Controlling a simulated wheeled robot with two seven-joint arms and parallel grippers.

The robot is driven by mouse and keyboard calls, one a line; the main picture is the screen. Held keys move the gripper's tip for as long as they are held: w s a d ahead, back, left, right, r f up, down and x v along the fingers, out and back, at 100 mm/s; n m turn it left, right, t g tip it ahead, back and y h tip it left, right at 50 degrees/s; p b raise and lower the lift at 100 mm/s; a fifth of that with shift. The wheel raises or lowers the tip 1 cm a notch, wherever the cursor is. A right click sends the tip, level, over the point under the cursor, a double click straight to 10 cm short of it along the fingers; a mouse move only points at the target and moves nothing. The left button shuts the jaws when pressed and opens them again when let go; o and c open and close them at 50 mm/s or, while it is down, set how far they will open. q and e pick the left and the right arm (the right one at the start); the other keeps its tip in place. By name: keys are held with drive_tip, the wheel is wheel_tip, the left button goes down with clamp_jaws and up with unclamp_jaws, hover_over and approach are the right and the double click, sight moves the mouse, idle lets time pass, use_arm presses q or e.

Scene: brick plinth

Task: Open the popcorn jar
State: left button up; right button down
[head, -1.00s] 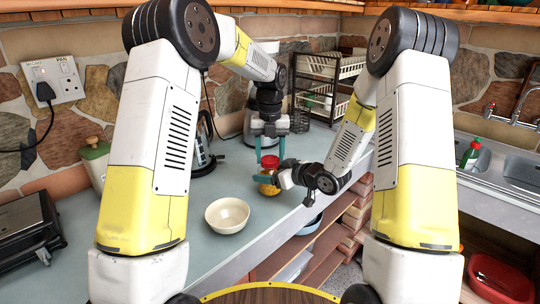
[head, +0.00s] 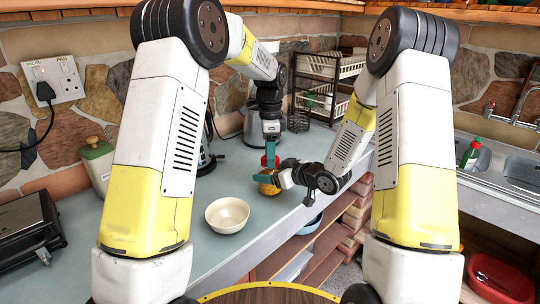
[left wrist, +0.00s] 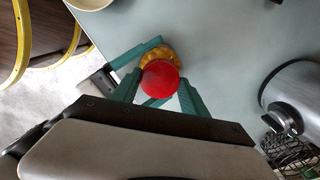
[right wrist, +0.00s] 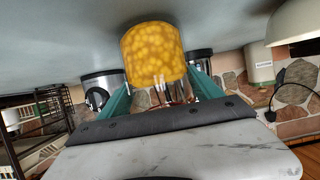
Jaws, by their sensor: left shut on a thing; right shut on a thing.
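The popcorn jar (head: 269,189) stands near the counter's front edge, its red lid (head: 276,161) at the top. My left gripper (head: 270,162) points down from above and is shut on the lid. In the left wrist view the lid (left wrist: 160,78) sits between its teal fingers, over the yellow jar (left wrist: 157,52). My right gripper (head: 266,182) comes in from the right and is shut on the jar body. In the right wrist view the popcorn-filled jar (right wrist: 152,52) is between its fingers; the lid is hidden there. I cannot tell whether lid and jar still touch.
A cream bowl (head: 227,215) stands in front left of the jar. A kettle (head: 204,158) and a dish rack (head: 325,72) stand behind. A green-lidded canister (head: 97,163) and a black appliance (head: 28,232) are at left. The counter (head: 185,205) around the bowl is clear.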

use_arm(q)
drive_tip(key=n, duration=0.9)
drive_tip(key=shift+n, duration=0.3)
drive_tip(key=n, duration=0.4)
drive_tip(key=shift+n, duration=0.4)
drive_tip(key=n, duration=0.4)
drive_tip(key=shift+n, duration=0.3)
drive_tip(key=n, duration=1.1)
drive_tip(key=shift+n, duration=0.4)
drive_tip(key=n, duration=0.4)
drive_tip(key=shift+r, duration=0.1)
drive_tip(key=shift+r, duration=0.15)
